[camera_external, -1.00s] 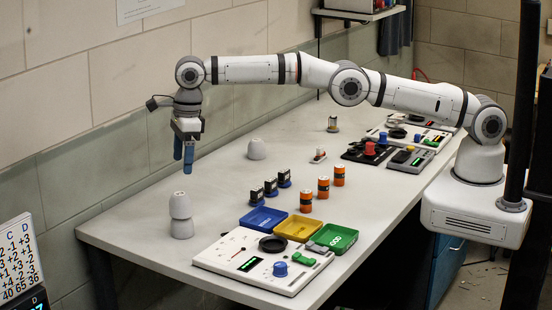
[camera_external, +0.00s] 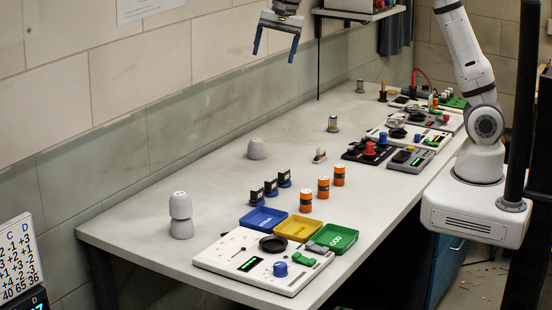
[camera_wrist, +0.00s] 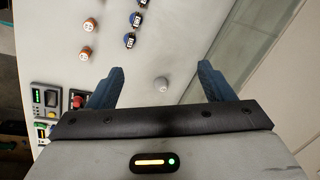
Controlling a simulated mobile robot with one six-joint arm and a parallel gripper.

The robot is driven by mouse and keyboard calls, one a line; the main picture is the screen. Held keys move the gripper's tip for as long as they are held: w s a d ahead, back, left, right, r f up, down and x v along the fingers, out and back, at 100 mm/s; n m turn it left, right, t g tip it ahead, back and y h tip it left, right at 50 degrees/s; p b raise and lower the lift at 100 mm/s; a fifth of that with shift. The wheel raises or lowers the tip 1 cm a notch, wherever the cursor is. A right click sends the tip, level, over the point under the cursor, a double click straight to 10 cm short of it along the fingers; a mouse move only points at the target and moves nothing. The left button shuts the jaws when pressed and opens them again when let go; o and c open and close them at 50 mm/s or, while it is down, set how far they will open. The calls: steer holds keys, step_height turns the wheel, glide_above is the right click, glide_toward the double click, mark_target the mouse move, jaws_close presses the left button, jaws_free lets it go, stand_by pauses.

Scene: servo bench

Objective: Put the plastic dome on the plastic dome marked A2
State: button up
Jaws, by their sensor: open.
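Two pale grey plastic domes stand at the left front of the bench, the upper dome (camera_external: 180,205) resting on the lower dome (camera_external: 182,229). A single pale dome (camera_external: 256,149) stands alone near the wall. No A2 marking can be read on any dome. My gripper (camera_external: 275,56) is open and empty, high above the bench at the top of the external view, well clear of the domes. In the wrist view my gripper (camera_wrist: 160,69) has its blue fingers wide apart, with one dome (camera_wrist: 161,84) showing between them, far below.
Three orange cylinders (camera_external: 323,188) and several small black-and-blue parts (camera_external: 271,188) stand mid-bench. Blue (camera_external: 264,218), yellow (camera_external: 296,229) and green (camera_external: 334,238) trays sit by a control panel (camera_external: 240,258). More devices (camera_external: 410,137) stand farther back. The bench around the single dome is mostly clear.

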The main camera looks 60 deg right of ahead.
steer(key=s+d+f+n, duration=0.2)
steer(key=s+d+n, duration=0.2)
steer(key=s, duration=0.6)
steer(key=s+d+f+n+t, duration=0.1)
steer(key=s+d+f+n, duration=0.2)
steer(key=s+d, duration=0.5)
steer(key=s+d+f+n+h, duration=0.1)
steer(key=s+d+n, duration=0.4)
steer(key=s, duration=0.7)
steer(key=shift+s+d+f+n, duration=0.25)
steer(key=shift+d+f+n, duration=0.05)
steer(key=shift+d+f, duration=0.5)
steer(key=b+x, duration=0.2)
steer(key=s+b+x, duration=0.1)
steer(key=x, duration=0.1)
steer(key=shift+w+f+b, duration=0.1)
steer(key=shift+f+b, duration=0.25)
steer(key=shift+b, duration=0.05)
